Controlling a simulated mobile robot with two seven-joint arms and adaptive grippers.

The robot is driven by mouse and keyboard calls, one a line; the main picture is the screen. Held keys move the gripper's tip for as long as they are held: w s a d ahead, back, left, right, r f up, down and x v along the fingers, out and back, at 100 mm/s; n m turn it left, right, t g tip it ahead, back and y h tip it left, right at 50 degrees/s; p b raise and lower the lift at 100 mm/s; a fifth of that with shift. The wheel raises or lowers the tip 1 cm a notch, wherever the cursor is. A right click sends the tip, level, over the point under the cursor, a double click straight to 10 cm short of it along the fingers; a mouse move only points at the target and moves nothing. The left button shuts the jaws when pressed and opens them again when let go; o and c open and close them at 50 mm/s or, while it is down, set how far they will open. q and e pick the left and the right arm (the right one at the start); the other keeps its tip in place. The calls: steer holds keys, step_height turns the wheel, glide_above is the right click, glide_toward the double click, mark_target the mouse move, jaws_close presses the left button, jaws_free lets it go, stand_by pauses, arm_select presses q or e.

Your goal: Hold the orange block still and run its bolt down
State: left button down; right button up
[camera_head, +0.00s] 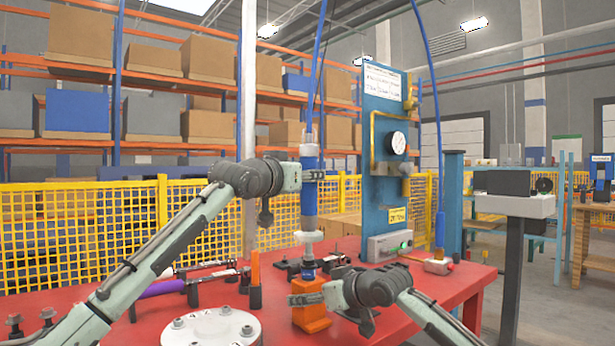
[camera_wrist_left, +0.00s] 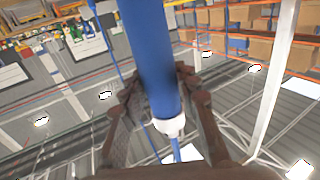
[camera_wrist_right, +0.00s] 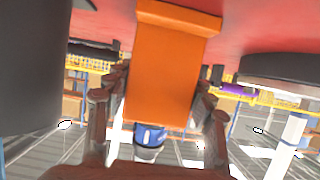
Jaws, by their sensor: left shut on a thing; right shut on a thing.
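My left gripper (camera_head: 312,175) is shut around an upright blue driver (camera_head: 309,205), which hangs from above. In the left wrist view the driver's blue body (camera_wrist_left: 150,45) runs between the fingers (camera_wrist_left: 160,110). My right gripper (camera_head: 306,299) is shut on the orange block (camera_head: 311,318) on the red table. The right wrist view shows the block (camera_wrist_right: 165,75) between both fingers (camera_wrist_right: 160,105). A blue piece (camera_head: 308,270) sits on top of the block, and the driver's pale lower end is right above it. Whether they touch is unclear, and I cannot make out the bolt itself.
The red table (camera_head: 200,291) carries a round pale plate (camera_head: 212,328) with bolts and an upright orange-and-black tool (camera_head: 255,280). A blue panel with a gauge (camera_head: 385,150) stands behind. A yellow mesh fence (camera_head: 90,215) is beyond. The table's right front is fairly clear.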

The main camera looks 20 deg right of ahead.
arm_select(q)
steer(key=shift+r, duration=4.55)
arm_select(e)
steer(key=o, duration=1.6)
steer(key=shift+c, duration=0.2)
